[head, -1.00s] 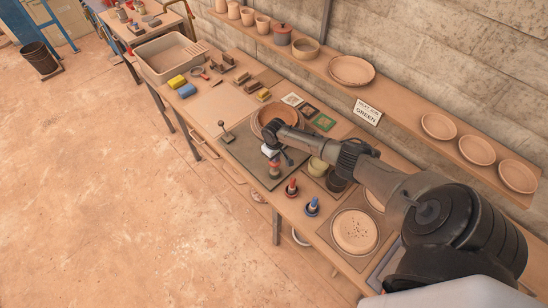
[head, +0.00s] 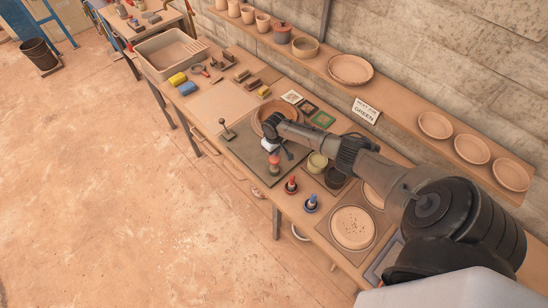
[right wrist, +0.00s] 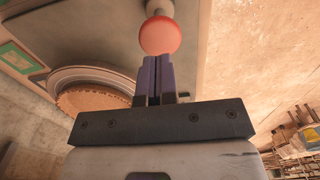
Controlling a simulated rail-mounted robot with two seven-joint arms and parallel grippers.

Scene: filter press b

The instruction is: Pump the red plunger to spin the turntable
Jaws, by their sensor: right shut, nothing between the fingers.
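The red plunger (head: 273,159) has a round red knob on a grey stem and stands at the front right of a dark base plate (head: 243,150). Its knob (right wrist: 160,36) shows just beyond my fingertips in the right wrist view. The turntable with a brown bowl (head: 270,116) on it sits at the back of the same plate, partly behind my arm. It shows in the right wrist view as a round rim (right wrist: 92,92). My right gripper (head: 286,155) is shut and empty, close beside the knob; I cannot tell if they touch. My left gripper is not in view.
A red-topped tool (head: 291,184) and a blue-topped one (head: 311,203) stand near the table's front edge. Jars (head: 317,163) stand right of the plate. A black-knobbed lever (head: 226,129) is at its left corner.

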